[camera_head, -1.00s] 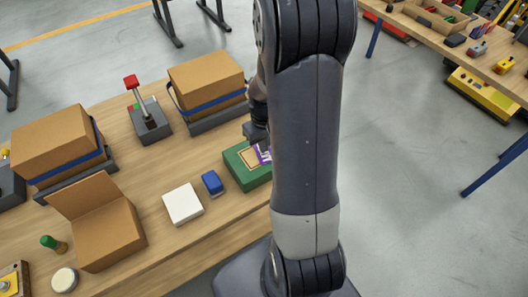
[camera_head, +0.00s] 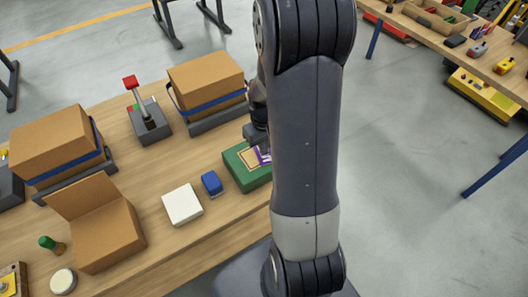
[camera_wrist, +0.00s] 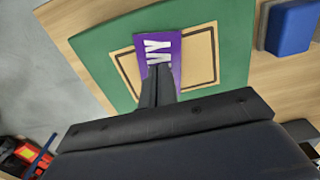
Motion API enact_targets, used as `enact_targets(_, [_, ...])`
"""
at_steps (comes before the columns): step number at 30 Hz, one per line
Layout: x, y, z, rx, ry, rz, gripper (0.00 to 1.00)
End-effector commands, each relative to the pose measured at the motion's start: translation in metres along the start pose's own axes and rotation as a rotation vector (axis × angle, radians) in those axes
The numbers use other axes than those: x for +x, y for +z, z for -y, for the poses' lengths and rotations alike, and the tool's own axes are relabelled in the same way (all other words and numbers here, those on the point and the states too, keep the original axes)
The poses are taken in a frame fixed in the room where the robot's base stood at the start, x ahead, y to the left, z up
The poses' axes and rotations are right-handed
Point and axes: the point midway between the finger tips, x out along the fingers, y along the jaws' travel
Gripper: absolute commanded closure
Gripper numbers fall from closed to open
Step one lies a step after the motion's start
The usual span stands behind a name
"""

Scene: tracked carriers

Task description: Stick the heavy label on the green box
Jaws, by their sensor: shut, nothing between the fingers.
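The green box (camera_head: 241,179) lies on the wooden table, partly hidden behind my arm in the head view. It also shows in the wrist view (camera_wrist: 232,25), with a tan, dark-outlined rectangle on its top. The purple label (camera_wrist: 165,50) with white letters ending in "VY" lies over that rectangle, on its left part in the wrist view. Part of the label (camera_head: 262,156) shows in the head view beside my arm. My gripper (camera_wrist: 155,72) is shut and empty, its fingertips at the label's near part. I cannot tell whether they touch it.
A blue block (camera_head: 212,183) and a white block (camera_head: 183,204) stand left of the green box. An open cardboard box (camera_head: 108,238), strapped cartons (camera_head: 205,82) and a red-topped lever (camera_head: 148,120) stand farther left and back. Bare table lies between them.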

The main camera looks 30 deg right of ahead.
Motion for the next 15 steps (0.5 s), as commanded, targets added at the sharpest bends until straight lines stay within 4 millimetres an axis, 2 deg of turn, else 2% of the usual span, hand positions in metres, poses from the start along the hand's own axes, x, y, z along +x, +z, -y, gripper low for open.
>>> enact_targets(6, [-0.0064,-0.0001,0.0000,0.000,0.000,0.000,1.00])
enact_targets(15, [-0.0059,0.0002,-0.0008,0.000,0.000,0.000,1.00])
